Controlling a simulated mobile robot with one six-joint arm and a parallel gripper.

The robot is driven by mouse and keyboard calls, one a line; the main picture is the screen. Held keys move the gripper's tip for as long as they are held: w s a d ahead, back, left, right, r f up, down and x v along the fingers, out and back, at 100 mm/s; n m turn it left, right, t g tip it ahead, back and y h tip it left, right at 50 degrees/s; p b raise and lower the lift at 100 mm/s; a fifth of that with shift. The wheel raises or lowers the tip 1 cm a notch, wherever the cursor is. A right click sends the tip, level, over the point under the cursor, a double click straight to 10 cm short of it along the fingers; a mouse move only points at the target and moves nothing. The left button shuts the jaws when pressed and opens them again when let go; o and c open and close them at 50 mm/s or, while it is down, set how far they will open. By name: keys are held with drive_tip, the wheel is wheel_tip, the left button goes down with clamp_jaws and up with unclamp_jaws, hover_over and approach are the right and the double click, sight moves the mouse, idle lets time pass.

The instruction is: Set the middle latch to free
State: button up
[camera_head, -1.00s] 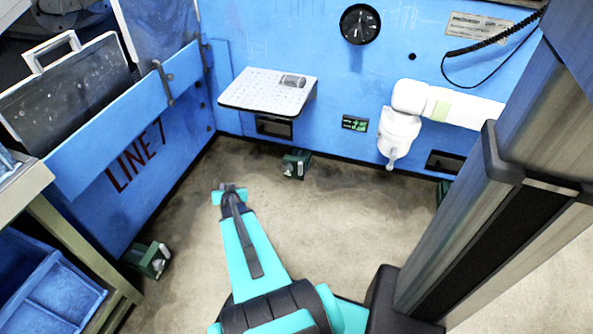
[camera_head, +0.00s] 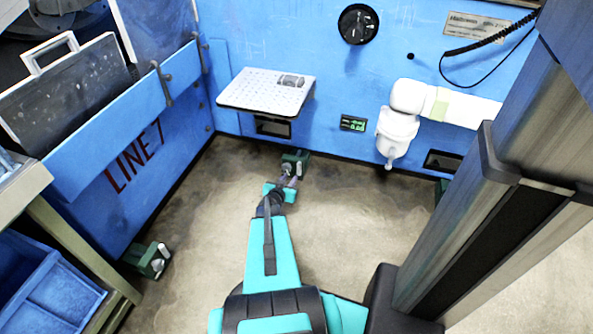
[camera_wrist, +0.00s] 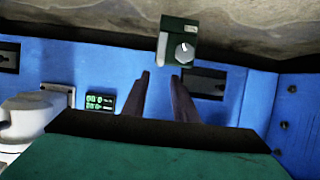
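The middle latch is a small dark green box (camera_head: 301,158) on the floor against the blue wall, below the perforated shelf. In the wrist view, which looks upside down, the middle latch (camera_wrist: 180,55) shows a round silver knob with a dark mark and a pale label beside it. I cannot read its setting. My gripper (camera_head: 287,181) is right in front of the latch and covers part of it in the head view. In the wrist view my gripper (camera_wrist: 160,78) has its two fingers apart with nothing between them. The fingertips appear just short of the latch.
Another green latch (camera_head: 150,258) sits at the foot of the left blue panel. Part of a third (camera_head: 443,187) shows at right, behind my column. The shelf (camera_head: 268,90) juts out above the middle latch. A white pipe fitting (camera_head: 397,130) hangs right. The floor between is clear.

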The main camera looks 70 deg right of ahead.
sight(298, 166)
drive_tip(key=shift+d, duration=0.1)
drive_tip(key=b+x, duration=0.4)
drive_tip(key=x, duration=0.8)
drive_tip(key=shift+d+f, duration=0.1)
drive_tip(key=shift+d+f+b, duration=0.15)
drive_tip(key=shift+d+b, duration=0.35)
drive_tip(key=shift+d, duration=0.2)
